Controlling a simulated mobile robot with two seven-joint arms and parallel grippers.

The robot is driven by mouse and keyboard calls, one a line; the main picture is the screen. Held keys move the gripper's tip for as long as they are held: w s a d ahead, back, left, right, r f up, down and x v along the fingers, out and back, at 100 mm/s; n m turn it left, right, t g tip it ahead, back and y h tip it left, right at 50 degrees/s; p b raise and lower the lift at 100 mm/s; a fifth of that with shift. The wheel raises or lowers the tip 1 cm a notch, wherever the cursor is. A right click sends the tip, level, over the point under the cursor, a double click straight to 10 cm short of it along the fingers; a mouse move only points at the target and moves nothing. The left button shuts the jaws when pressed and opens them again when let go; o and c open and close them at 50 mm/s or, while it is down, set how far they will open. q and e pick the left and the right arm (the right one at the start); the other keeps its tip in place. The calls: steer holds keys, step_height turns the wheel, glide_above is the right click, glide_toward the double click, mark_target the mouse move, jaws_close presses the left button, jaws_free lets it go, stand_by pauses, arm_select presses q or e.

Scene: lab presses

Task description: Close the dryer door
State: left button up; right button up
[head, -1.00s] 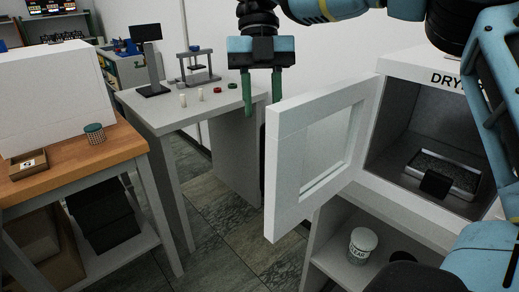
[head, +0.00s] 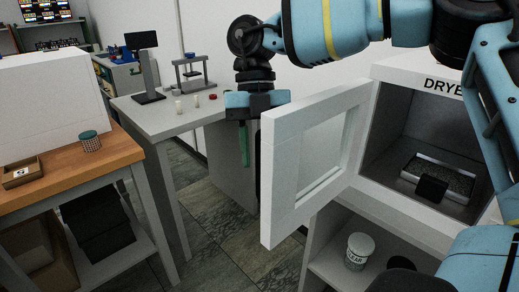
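The white dryer door (head: 283,190) with a square window stands wide open, swung out to the left of the dryer (head: 415,75). Its free edge is toward the left. My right gripper (head: 257,158) points down at the door's free edge, on the far side of it. Its left green finger shows just left of the door, and the other finger is hidden behind the door. It looks open and holds nothing that I can see. I cannot tell whether it touches the door. My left gripper is not in view.
A tray with dark contents (head: 440,178) sits inside the dryer. A lidded jar (head: 358,250) stands on the shelf below. A grey table (head: 172,118) with a small press is at the back left. A wooden-topped bench (head: 65,168) is at the left.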

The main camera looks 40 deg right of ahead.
jaws_close()
steer(key=shift+s, duration=0.1)
stand_by(0.4)
